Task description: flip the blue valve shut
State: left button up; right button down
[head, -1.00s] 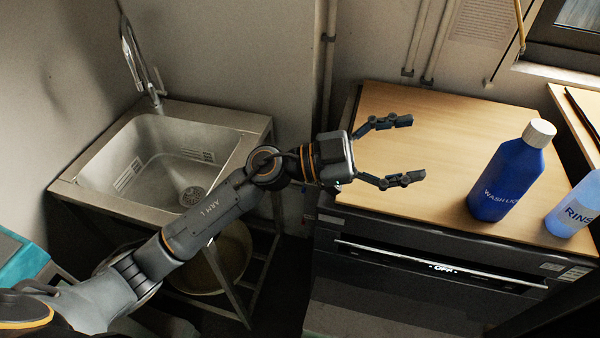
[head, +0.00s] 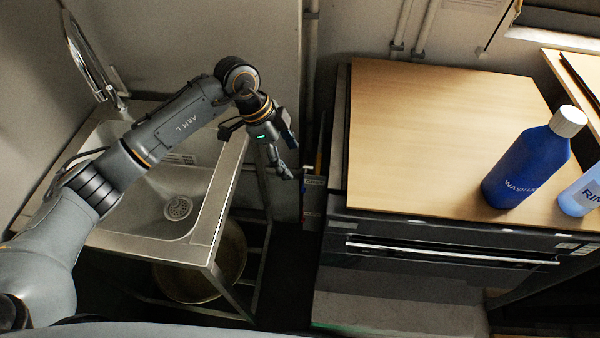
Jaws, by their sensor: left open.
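I cannot make out the blue valve in the head view. My left gripper (head: 286,172) points down beside the right edge of the sink, over the dark gap between the sink and the oven. Its fingers are open with nothing seen between them, though they overlap in this view. The gripper and wrist hide part of the wall and gap behind them. My right gripper is not in view.
The steel sink (head: 206,215) on its frame stands at left with a tap (head: 88,58). The oven (head: 420,262) stands at right under a wooden top (head: 430,125). A blue wash bottle (head: 525,168) and a lighter rinse bottle (head: 580,195) stand on it. Pipes (head: 402,25) run up the wall.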

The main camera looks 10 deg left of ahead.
aim_at(303, 184)
pick_arm(q)
jog(key=x, duration=0.7)
jog(key=shift+f, duration=0.3)
jog(key=shift+d, duration=0.15)
jog(key=shift+c, duration=0.6)
jog(key=c, duration=0.7)
jog(key=shift+s+f, duration=0.1)
grip_shut()
jog(key=shift+s+f+t+p, duration=0.2)
jog(key=shift+s+t+p, duration=0.05)
jog(key=shift+t+p, duration=0.15)
jog(key=t, duration=0.1)
jog(key=f+t, duration=0.1)
jog(key=t, duration=0.1)
jog(key=shift+s+f+m, duration=0.1)
jog(key=shift+s+m, duration=0.2)
jog(key=shift+m, duration=0.1)
jog(key=shift+c, duration=1.9)
grip_release()
jog(key=shift+w, duration=0.1)
jog(key=o, duration=1.2)
jog(key=shift+w+d+f, duration=0.1)
jog(key=shift+w+f, duration=0.1)
jog(key=shift+w, duration=0.2)
jog(key=shift+s, duration=0.1)
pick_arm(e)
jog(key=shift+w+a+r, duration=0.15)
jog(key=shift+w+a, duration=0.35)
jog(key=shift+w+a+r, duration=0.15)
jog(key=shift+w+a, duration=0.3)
